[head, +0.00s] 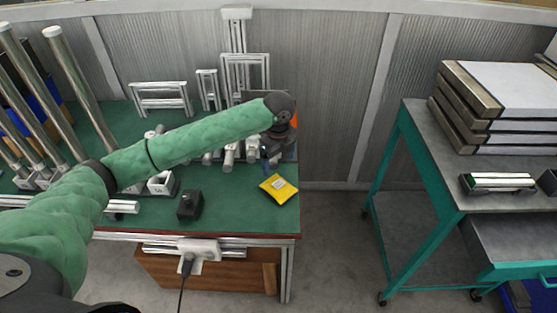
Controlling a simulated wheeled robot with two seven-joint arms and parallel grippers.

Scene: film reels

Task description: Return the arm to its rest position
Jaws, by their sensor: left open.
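My left arm, in a green sleeve, comes in from the left in the head view and reaches across the green workbench (235,212). My left gripper (272,158) is at the far end of that arm, over the bench's right part. It is open, and I see nothing held in it. It is behind a yellow packet (278,189) that lies on the bench top, and apart from it. The arm hides part of the bench's back area. My right gripper does not show.
A small black box (190,205) stands on the bench below the arm. Metal posts (75,85) rise at the left, and metal frames (160,97) stand at the back. A teal-framed cart (415,150) with stacked trays (500,130) is at the right. Floor shows between bench and cart.

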